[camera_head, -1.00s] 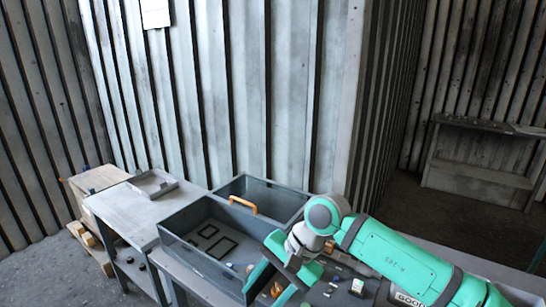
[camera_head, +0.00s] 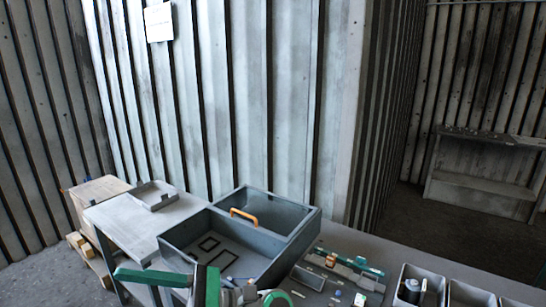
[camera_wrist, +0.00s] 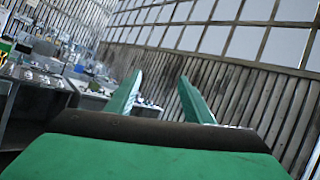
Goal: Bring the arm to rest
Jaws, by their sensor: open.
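My gripper (camera_head: 166,273) shows at the bottom of the head view, with its two green fingers spread and part of my arm cut off by the lower edge. It is in front of the near side of the grey open box (camera_head: 172,240). In the wrist view my gripper (camera_wrist: 160,84) is open, with nothing between its fingers. That view looks out across the room, at a corrugated wall and windows. Whether the arm is still moving cannot be told from the current frames alone.
The box has an orange handle (camera_head: 243,213) and dark rectangular frames inside. Small parts and a green-grey assembly (camera_head: 345,270) lie on the table to its right. Grey bins (camera_head: 418,283) stand at the lower right. A tray (camera_head: 153,195) sits on a side table at left.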

